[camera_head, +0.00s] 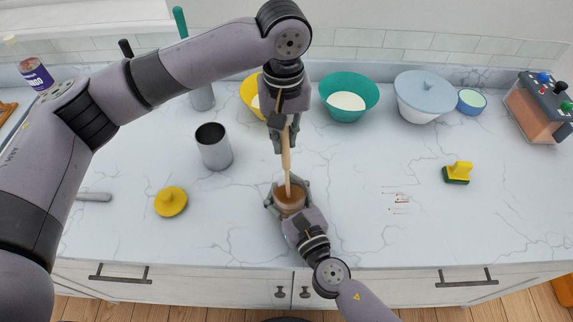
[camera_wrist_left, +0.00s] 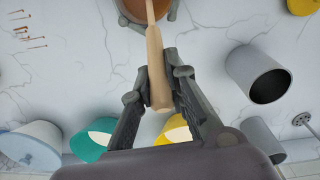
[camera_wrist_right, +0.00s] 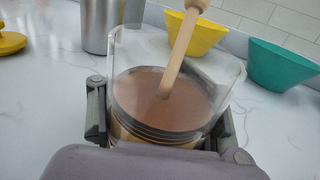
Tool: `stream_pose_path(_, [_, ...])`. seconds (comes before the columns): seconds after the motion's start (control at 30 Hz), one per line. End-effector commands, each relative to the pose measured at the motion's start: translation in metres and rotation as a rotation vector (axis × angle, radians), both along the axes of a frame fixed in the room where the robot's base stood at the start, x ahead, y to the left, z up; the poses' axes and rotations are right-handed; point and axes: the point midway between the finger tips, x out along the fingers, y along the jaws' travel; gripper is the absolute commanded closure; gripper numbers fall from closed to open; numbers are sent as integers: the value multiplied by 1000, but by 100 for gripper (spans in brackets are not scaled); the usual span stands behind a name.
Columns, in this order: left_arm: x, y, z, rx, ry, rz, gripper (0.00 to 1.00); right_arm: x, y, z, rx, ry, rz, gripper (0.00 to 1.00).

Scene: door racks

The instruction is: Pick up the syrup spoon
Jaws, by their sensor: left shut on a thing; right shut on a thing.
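The syrup spoon (camera_head: 286,160) is a pale wooden stick. Its lower end dips into brown syrup in a clear jar (camera_head: 289,198), so its tip is hidden. My left gripper (camera_head: 285,140) is shut on the spoon's upper part above the jar; the left wrist view shows the spoon's handle (camera_wrist_left: 157,70) between its fingers. My right gripper (camera_head: 288,194) is shut around the jar, which stands upright at the counter's front. In the right wrist view the syrup jar (camera_wrist_right: 165,125) sits between both fingers and the spoon (camera_wrist_right: 181,55) leans in it.
A grey metal cup (camera_head: 214,147) and a yellow lid (camera_head: 171,201) stand left of the jar. Yellow (camera_head: 250,96) and teal (camera_head: 347,97) bowls and a lidded pot (camera_head: 424,97) line the back. A yellow-green sponge (camera_head: 458,172) lies right. The counter between is mostly clear.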

Motion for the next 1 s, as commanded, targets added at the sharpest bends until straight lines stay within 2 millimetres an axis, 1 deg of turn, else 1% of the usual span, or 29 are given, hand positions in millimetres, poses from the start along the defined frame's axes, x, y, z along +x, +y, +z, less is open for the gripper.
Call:
stream_pose_path(0.27, [0,0,3,-1,-1,0,100,0,0,0,0,1,0,89])
stream_pose_path(0.37, [0,-1,14,-3,-2,-1,100,0,0,0,0,1,0,89])
stream_pose_path(0.6, [1,-1,63,-3,-3,0,100,0,0,-1,0,1,0,89])
stream_pose_path(0.7, [0,-1,80,-3,-2,-2,100,0,0,-1,0,1,0,89])
stream_pose_path(0.83, [0,-1,95,-1,-2,-1,100,0,0,-1,0,1,0,89])
stream_pose_path(1.0, [0,0,101,0,0,-1,100,0,0,-1,0,1,0,89])
